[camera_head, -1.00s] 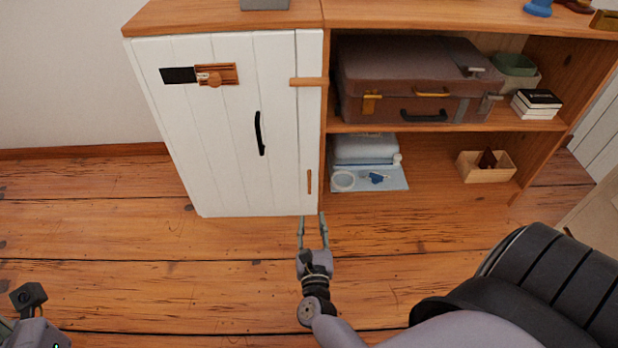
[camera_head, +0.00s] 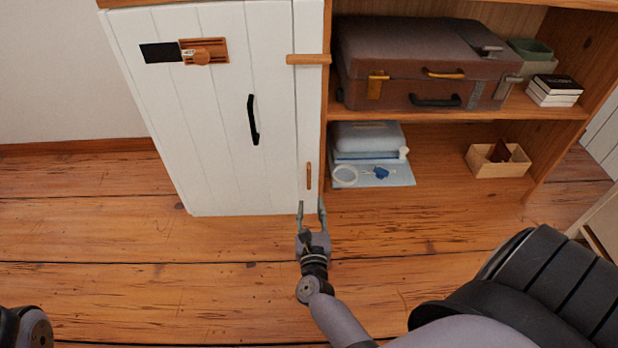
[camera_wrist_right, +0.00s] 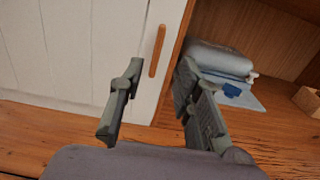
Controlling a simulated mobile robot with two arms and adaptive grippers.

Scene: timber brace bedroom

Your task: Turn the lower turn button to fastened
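The lower turn button (camera_head: 309,175) is a small wooden bar near the bottom right edge of the white cabinet door (camera_head: 215,120). It stands upright, along the door edge. In the right wrist view the lower turn button (camera_wrist_right: 157,50) shows between and beyond the fingers. The upper turn button (camera_head: 308,59) lies level, reaching across onto the cabinet frame. My right gripper (camera_head: 312,206) is open and empty, just below the lower button and apart from it; its fingers (camera_wrist_right: 158,100) are spread in the wrist view. At the bottom left only part of my left arm shows, without its fingers.
A black handle (camera_head: 253,120) and a wooden slide latch (camera_head: 204,51) are on the door. The open shelf to the right holds a brown suitcase (camera_head: 425,62), a blue folded item (camera_head: 366,140) and a wooden box (camera_head: 499,160). The floor in front is clear.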

